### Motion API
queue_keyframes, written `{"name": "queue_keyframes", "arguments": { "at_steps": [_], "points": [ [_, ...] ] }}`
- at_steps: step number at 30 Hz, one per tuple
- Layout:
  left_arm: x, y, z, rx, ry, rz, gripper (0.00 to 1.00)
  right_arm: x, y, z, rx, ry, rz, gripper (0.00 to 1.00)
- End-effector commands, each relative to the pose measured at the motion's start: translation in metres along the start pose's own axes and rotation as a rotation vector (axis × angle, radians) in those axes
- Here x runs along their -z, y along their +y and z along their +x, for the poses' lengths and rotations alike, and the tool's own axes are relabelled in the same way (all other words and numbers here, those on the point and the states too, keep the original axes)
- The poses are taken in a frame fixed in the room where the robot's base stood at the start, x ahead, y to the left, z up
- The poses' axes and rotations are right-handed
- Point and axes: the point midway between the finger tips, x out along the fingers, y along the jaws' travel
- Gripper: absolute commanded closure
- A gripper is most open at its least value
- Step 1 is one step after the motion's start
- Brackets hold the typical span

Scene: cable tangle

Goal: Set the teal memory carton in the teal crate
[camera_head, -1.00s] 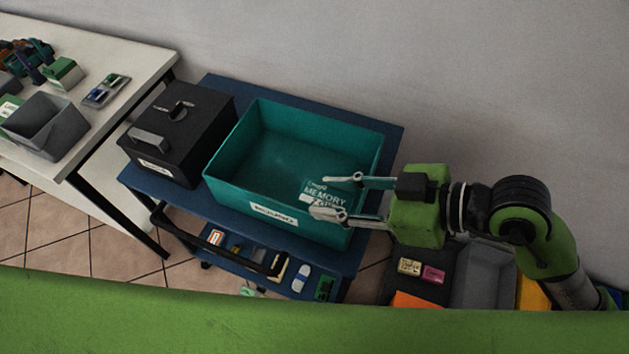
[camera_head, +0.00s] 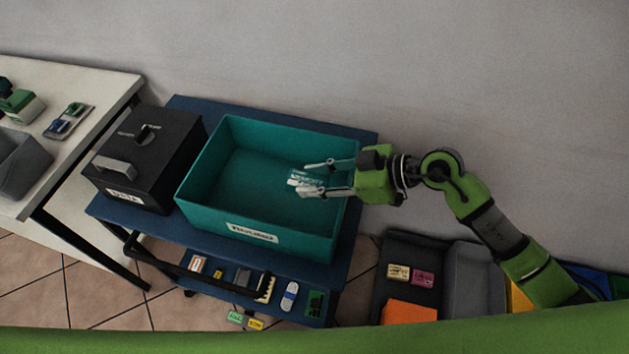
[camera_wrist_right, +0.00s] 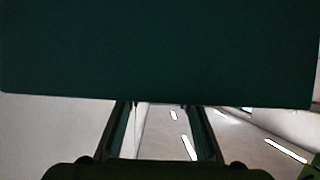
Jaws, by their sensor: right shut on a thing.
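The teal memory carton (camera_head: 309,178), with white lettering, is between the fingers of my right gripper (camera_head: 304,179). The gripper is shut on it, coming in from the right over the teal crate's right wall. In the right wrist view the carton (camera_wrist_right: 160,50) is a large dark block filling the top, at the fingers (camera_wrist_right: 162,115). The teal crate (camera_head: 185,190) is open, with a white label on its front. The carton shows against the crate's right part; its height above the floor cannot be told. My left gripper is not in view.
The crate stands on a blue cart (camera_head: 365,145) beside a black lidded box (camera_head: 150,155). Small items lie on the cart's lower shelf. A white table (camera_head: 95,85) is at left; dark and grey bins (camera_head: 470,285) are at lower right.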

Motion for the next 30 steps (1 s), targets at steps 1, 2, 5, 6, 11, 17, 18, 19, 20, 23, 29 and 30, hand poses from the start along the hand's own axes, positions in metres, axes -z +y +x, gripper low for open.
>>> {"name": "queue_keyframes", "arguments": {
  "at_steps": [1, 2, 5, 6, 11, 17, 18, 19, 20, 23, 29, 30],
  "points": [
    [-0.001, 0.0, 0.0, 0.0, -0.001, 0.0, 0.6, -0.004, 0.0, 0.003, -0.001, 0.002, 0.002, 0.91],
    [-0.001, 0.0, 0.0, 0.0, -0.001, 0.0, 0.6, -0.007, 0.001, 0.004, -0.002, 0.003, 0.001, 0.91],
    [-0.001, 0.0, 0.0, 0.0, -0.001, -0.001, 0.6, -0.009, 0.001, 0.006, -0.002, 0.003, -0.001, 0.91],
    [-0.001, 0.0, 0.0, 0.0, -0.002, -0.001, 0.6, -0.009, 0.0, 0.006, -0.002, 0.003, -0.001, 0.91],
    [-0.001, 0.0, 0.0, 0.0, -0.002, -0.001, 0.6, -0.009, 0.0, 0.005, -0.002, 0.003, -0.001, 0.91],
    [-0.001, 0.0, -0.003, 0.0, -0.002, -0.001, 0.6, -0.014, 0.0, 0.008, -0.001, 0.002, 0.0, 0.91],
    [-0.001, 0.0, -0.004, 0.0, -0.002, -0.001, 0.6, -0.015, 0.0, 0.009, -0.001, 0.001, 0.001, 0.91],
    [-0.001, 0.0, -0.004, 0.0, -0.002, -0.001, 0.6, -0.016, 0.0, 0.009, -0.001, 0.0, 0.001, 0.91],
    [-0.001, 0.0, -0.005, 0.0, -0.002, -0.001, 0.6, -0.018, 0.0, 0.01, -0.001, 0.0, 0.001, 0.91],
    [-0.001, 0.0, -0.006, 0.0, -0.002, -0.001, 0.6, -0.022, -0.001, 0.011, 0.0, -0.003, 0.001, 0.91],
    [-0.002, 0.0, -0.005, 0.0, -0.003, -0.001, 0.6, -0.028, -0.002, 0.013, 0.004, -0.012, 0.002, 0.53],
    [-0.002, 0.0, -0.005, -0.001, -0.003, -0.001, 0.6, -0.028, -0.003, 0.013, 0.005, -0.013, 0.002, 0.53]
  ]
}}
